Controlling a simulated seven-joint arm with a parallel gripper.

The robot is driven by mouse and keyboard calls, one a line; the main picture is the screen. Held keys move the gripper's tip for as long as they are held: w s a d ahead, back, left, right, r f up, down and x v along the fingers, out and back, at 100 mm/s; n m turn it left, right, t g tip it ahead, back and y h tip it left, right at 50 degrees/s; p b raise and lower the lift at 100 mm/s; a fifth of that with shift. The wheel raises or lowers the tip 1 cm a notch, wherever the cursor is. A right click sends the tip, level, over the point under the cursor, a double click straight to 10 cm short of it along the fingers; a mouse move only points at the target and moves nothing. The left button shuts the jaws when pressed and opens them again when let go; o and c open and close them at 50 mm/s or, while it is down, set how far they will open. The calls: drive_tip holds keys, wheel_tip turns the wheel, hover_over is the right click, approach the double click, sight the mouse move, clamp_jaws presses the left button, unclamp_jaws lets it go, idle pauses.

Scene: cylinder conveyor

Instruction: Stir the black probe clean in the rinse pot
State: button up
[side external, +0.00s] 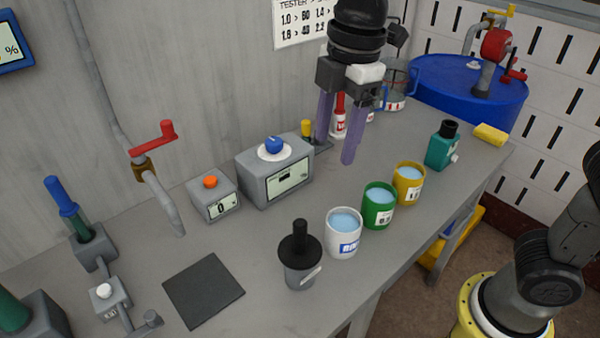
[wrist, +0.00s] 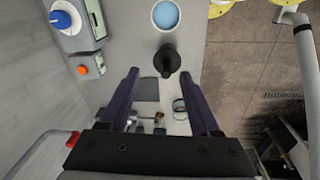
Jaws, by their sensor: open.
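The black probe (side external: 299,244) stands upright in a small grey holder (side external: 299,277) near the bench's front edge; its black top also shows in the wrist view (wrist: 167,60). A white pot (side external: 343,244) with a blue label and pale blue liquid stands just right of it; the label is hard to read, but this appears to be the rinse pot. Its liquid shows at the top of the wrist view (wrist: 166,15). My gripper (side external: 336,154) is open and empty, with purple fingers pointing down, raised above the bench behind the pots. In the wrist view the probe top appears between the fingertips.
A green pot (side external: 378,210) and a yellow pot (side external: 409,188), both with blue liquid, line up right of the white pot. A grey dial box (side external: 276,175) and small meter (side external: 212,198) stand behind. A dark mat (side external: 203,290) lies left; a teal bottle (side external: 441,150) stands right.

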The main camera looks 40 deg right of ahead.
drive_tip(key=n+g, duration=0.1)
drive_tip(key=n, duration=0.1)
hover_over(300, 237)
drive_tip(key=w+d, duration=0.1)
drive_tip(key=shift+h, duration=0.3)
wheel_tip(300, 237, down, 4)
drive_tip(key=shift+f, duration=0.1)
drive_tip(key=shift+a+f, duration=0.15)
wheel_tip(300, 237, down, 14)
drive_tip(key=shift+r, duration=0.25)
clamp_jaws()
